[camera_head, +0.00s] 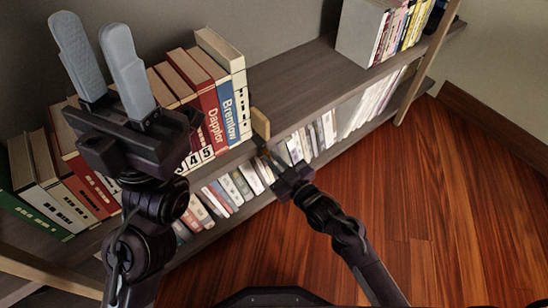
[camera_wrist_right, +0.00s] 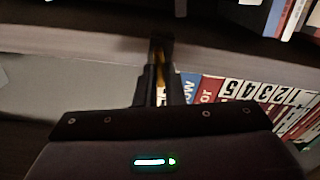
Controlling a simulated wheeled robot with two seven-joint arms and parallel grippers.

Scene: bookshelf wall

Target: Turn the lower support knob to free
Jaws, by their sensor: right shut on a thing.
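My right gripper (camera_head: 264,146) reaches to the front edge of the shelf board, just below a small tan wooden block (camera_head: 260,122). In the right wrist view its fingers (camera_wrist_right: 159,68) are close together on a narrow yellowish piece (camera_wrist_right: 160,76), which seems to be the support knob. The fingers hide most of it, so its turn angle cannot be told. My left gripper (camera_head: 90,22) is raised at the upper left, its two grey fingers apart with nothing between them.
Red, white and blue books (camera_head: 215,95) stand on the shelf (camera_head: 290,85) left of the block. Smaller books (camera_head: 240,185) fill the level below. A grey box file (camera_head: 362,32) stands at the far right. The wooden floor (camera_head: 420,190) at right is clear.

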